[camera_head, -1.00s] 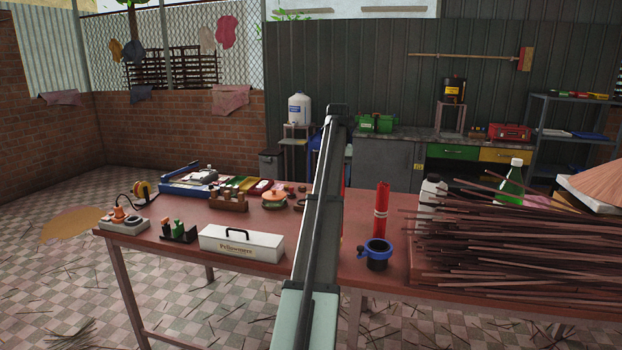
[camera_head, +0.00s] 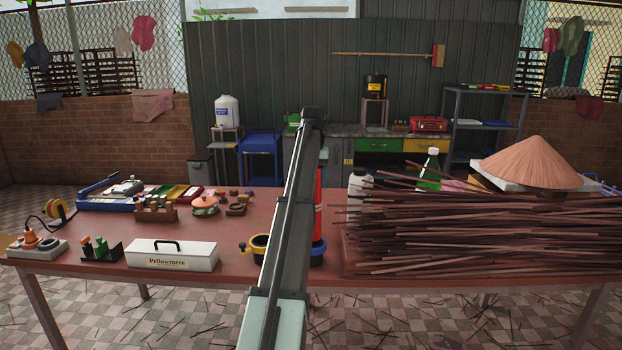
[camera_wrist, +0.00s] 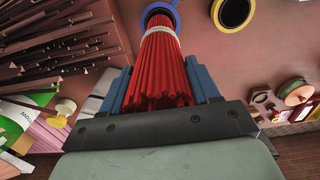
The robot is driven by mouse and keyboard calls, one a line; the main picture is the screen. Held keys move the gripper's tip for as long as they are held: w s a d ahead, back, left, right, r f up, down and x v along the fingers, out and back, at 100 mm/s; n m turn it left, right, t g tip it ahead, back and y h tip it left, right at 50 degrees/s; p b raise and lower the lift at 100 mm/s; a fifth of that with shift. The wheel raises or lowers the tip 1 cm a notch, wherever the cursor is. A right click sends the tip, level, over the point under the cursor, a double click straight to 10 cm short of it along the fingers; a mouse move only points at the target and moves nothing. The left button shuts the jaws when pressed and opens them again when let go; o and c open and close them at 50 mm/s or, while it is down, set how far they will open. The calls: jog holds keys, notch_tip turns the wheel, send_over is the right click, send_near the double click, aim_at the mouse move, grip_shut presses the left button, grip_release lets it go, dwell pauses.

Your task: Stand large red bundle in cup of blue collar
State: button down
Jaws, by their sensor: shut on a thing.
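The large red bundle (camera_head: 318,205) stands upright, partly behind my arm in the head view. It has a pale band, which also shows in the wrist view, where the bundle (camera_wrist: 160,65) sits between my blue fingers. My gripper (camera_wrist: 163,88) is shut on the bundle. The blue collar (camera_head: 318,254) is mostly hidden by my arm; in the wrist view its blue rim (camera_wrist: 145,18) shows around the far end of the bundle. I cannot tell whether that end is inside the cup or just above it.
A yellow-rimmed collar (camera_head: 246,247) stands close left of the blue one. A pile of dark sticks (camera_head: 470,235) fills the table's right side. A white bottle (camera_head: 360,183) and a green bottle (camera_head: 430,170) stand behind it. A white toolbox (camera_head: 172,256) stands at left.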

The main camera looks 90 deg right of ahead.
notch_tip(320, 180, down, 8)
jog(key=shift+f, duration=0.2)
dwell(0.8)
jog(key=shift+c, duration=0.9)
grip_release()
notch_tip(320, 180, up, 8)
jog(key=shift+f, duration=0.25)
